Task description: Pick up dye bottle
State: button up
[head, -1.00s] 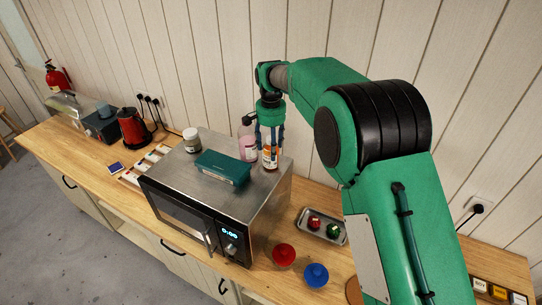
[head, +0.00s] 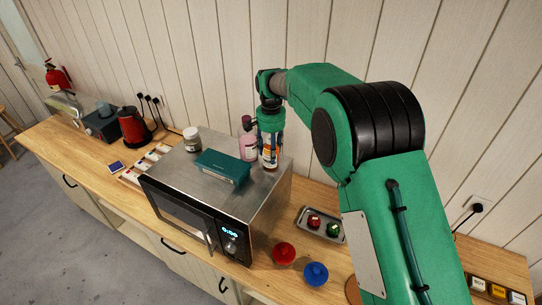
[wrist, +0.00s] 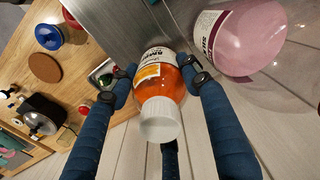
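The dye bottle, with orange liquid, a white cap and a white-and-orange label, stands at the back right of the microwave top in the head view (head: 269,163). In the wrist view the bottle (wrist: 164,91) lies between my gripper's blue fingers, its cap toward the camera. My gripper (head: 270,146) points down over the bottle. In the wrist view my gripper (wrist: 158,74) is open, with a fingertip on either side of the bottle and narrow gaps; contact is not clear. The bottle's upper part is partly hidden by the fingers in the head view.
A pink bottle (head: 248,148) stands close beside the dye bottle. A teal box (head: 222,166) and a lidded jar (head: 192,139) are also on the microwave (head: 190,185). A metal tray (head: 303,231), a red pot (head: 284,254) and a blue pot (head: 315,274) sit on the counter.

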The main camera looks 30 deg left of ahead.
jog(key=c, duration=0.3)
jog(key=shift+r, duration=0.15)
jog(key=shift+c, duration=0.2)
jog(key=shift+r+b, duration=0.35)
jog(key=shift+r, duration=1)
jog(key=s+d+r+b, duration=0.2)
jog(key=s+d, duration=0.8)
jog(key=s, duration=0.2)
jog(key=shift+d+b, duration=0.2)
jog(key=shift+b, duration=0.1)
